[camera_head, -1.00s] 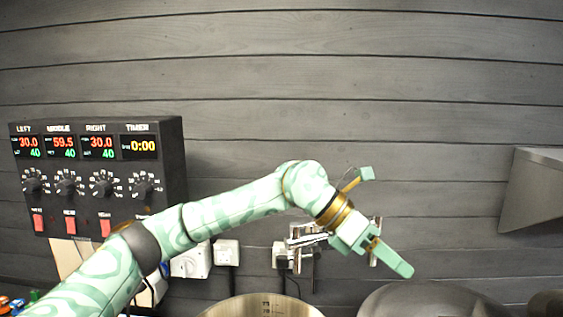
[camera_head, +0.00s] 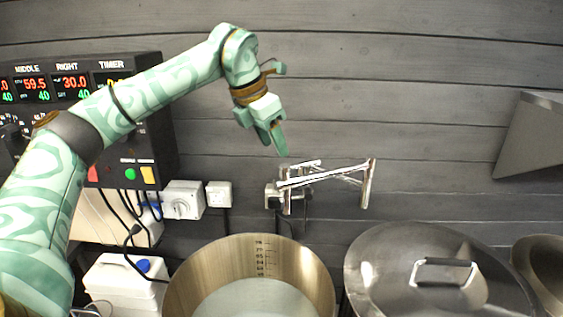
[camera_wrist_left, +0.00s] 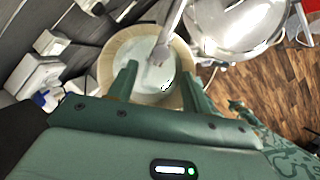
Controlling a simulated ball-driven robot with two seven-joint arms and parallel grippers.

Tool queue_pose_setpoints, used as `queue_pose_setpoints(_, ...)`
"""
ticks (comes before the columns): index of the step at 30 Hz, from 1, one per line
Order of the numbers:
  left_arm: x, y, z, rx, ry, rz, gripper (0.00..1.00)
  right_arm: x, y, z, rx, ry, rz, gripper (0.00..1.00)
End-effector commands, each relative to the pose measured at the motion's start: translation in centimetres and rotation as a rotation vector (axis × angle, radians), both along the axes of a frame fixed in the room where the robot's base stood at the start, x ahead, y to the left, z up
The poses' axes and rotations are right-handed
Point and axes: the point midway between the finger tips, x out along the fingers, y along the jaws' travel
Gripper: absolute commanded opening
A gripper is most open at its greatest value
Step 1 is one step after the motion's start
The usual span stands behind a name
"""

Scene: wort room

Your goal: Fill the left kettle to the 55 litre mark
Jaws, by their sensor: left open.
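The leftmost kettle in view (camera_head: 181,295) is a wide, open steel pot with pale liquid (camera_head: 262,300) inside. A dark scale (camera_head: 261,256) marks its inner back wall; the liquid surface lies below the visible marks, whose figures are too small to read surely. A chrome swivel tap (camera_head: 325,177) is on the wall behind. My left gripper (camera_head: 273,139) is open and empty, above and left of the tap in the head view. In the wrist view, the open kettle (camera_wrist_left: 106,62) and chrome spout (camera_wrist_left: 172,30) lie beyond its parted fingers (camera_wrist_left: 156,72). No stream shows clearly.
A lidded kettle (camera_head: 390,270) stands to the right, with another vessel (camera_head: 545,265) at the edge. The control box (camera_head: 150,135) hangs left, above wall sockets (camera_head: 184,200) and a white canister (camera_head: 125,285). A steel hood (camera_head: 535,135) juts out at right.

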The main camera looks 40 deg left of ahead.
Motion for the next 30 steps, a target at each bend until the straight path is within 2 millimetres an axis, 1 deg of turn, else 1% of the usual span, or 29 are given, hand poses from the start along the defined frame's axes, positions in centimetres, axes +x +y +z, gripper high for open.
queue_pose_setpoints(1, 0.4, -0.2, -1.1, 0.0, 0.005, -0.001, 0.49, 0.0, 0.0, 0.1, 0.0, 0.0, 0.0, 0.0)
queue_pose_setpoints(3, 0.9, -0.4, -2.5, 0.0, 0.004, -0.001, 0.49, 0.0, 0.0, 0.1, 0.0, 0.0, 0.0, 0.0)
queue_pose_setpoints(6, 1.5, -0.7, -4.2, -0.001, 0.003, -0.001, 0.49, 0.0, 0.0, 0.2, 0.0, 0.0, 0.0, 0.0)
queue_pose_setpoints(9, 2.1, -0.9, -5.4, -0.001, 0.002, -0.001, 0.49, 0.0, 0.0, 0.3, -0.001, -0.001, 0.0, 0.0)
queue_pose_setpoints(12, 2.4, -1.0, -6.2, -0.001, 0.001, -0.002, 0.49, 0.1, -0.1, 0.4, -0.001, -0.001, 0.0, 0.0)
queue_pose_setpoints(15, 2.5, -1.1, -6.5, -0.002, 0.001, -0.001, 0.49, 0.1, -0.1, 0.4, 0.0, -0.002, 0.0, 0.0)
queue_pose_setpoints(22, 2.5, -1.1, -6.6, -0.002, 0.0, -0.001, 0.49, 0.2, 0.0, 0.4, 0.0, -0.003, 0.0, 0.0)
queue_pose_setpoints(23, 2.5, -1.1, -6.6, -0.002, 0.0, -0.001, 0.47, 0.2, -0.1, 0.4, -0.001, -0.003, 0.0, 0.0)
queue_pose_setpoints(24, 2.5, -1.1, -6.6, -0.001, -0.001, 0.0, 0.36, 0.2, -0.1, 0.4, -0.001, -0.003, 0.0, 0.0)
queue_pose_setpoints(26, 2.5, -1.1, -6.6, -0.001, -0.001, 0.0, 0.19, 0.2, -0.1, 0.4, -0.001, -0.003, 0.0, 0.0)
queue_pose_setpoints(27, 2.5, -1.1, -6.6, -0.001, -0.001, 0.0, 0.08, 0.2, -0.1, 0.4, -0.001, -0.003, 0.0, 0.0)
queue_pose_setpoints(28, 2.5, -1.1, -6.6, -0.001, -0.001, 0.0, 0.01, 0.2, -0.1, 0.4, -0.001, -0.003, 0.0, 0.0)
queue_pose_setpoints(30, 2.5, -1.1, -6.6, -0.001, -0.001, 0.0, 0.01, 0.2, -0.1, 0.4, -0.001, -0.003, 0.0, 0.0)
